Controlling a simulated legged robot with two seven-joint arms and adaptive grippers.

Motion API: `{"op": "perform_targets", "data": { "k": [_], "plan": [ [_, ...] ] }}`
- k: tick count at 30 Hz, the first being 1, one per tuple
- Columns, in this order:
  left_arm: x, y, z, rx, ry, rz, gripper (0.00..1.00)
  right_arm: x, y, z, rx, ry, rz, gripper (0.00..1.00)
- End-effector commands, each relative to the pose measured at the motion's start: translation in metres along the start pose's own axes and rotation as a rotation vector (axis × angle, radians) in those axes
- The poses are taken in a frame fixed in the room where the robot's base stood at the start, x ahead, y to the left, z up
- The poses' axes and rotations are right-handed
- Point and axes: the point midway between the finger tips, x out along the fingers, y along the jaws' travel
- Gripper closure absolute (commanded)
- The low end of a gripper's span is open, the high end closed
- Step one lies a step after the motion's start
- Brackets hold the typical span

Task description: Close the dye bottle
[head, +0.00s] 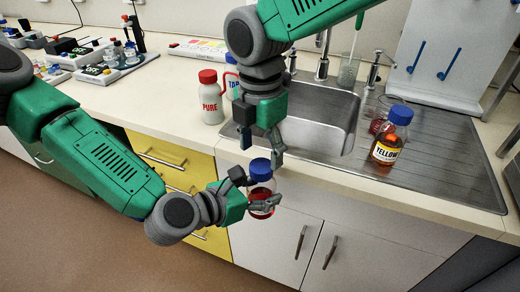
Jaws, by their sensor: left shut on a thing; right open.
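A small clear bottle (258,191) with red liquid is held upright in front of the counter edge. A blue cap (260,168) sits at its top; I cannot tell whether it is screwed tight. My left gripper (252,189) is shut on this bottle, its fingers around the body and hiding part of it. My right gripper (262,147) is open, pointing down just above the blue cap, with its fingers apart and empty. Another bottle (385,153), labelled YELLOW, with a blue cap, stands on the drainboard to the right.
A white PURE bottle (212,103) with a red cap stands on the counter, with a TAP bottle (231,77) partly hidden behind my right arm. A steel sink (318,122) lies behind. A red-liquid vessel (379,124) is beside the YELLOW bottle. Lab devices (110,65) fill the back left.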

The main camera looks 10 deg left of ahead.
Motion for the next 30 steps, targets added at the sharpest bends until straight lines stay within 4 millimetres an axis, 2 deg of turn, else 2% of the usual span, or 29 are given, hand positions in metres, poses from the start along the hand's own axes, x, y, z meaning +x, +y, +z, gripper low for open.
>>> {"op": "perform_targets", "data": {
  "k": [4, 12, 16, 21, 30],
  "plan": [
    [0.0, 0.0, 0.001, 0.0, -0.002, 0.0, 1.0, -0.004, 0.0, -0.001, -0.106, 0.004, 0.0, 0.44],
    [0.0, 0.0, 0.001, 0.001, -0.002, 0.0, 1.0, -0.025, 0.0, -0.002, -0.569, 0.007, 0.0, 0.44],
    [0.0, 0.0, 0.001, 0.001, -0.002, 0.0, 1.0, -0.032, 0.0, -0.001, -0.712, 0.002, 0.0, 0.44],
    [0.0, 0.0, 0.001, 0.0, -0.002, 0.0, 1.0, -0.035, 0.0, 0.0, -0.769, -0.001, -0.001, 0.44],
    [0.0, 0.0, 0.001, 0.0, -0.002, 0.0, 1.0, -0.032, 0.0, 0.0, -0.766, 0.0, -0.002, 0.44]
  ]
}}
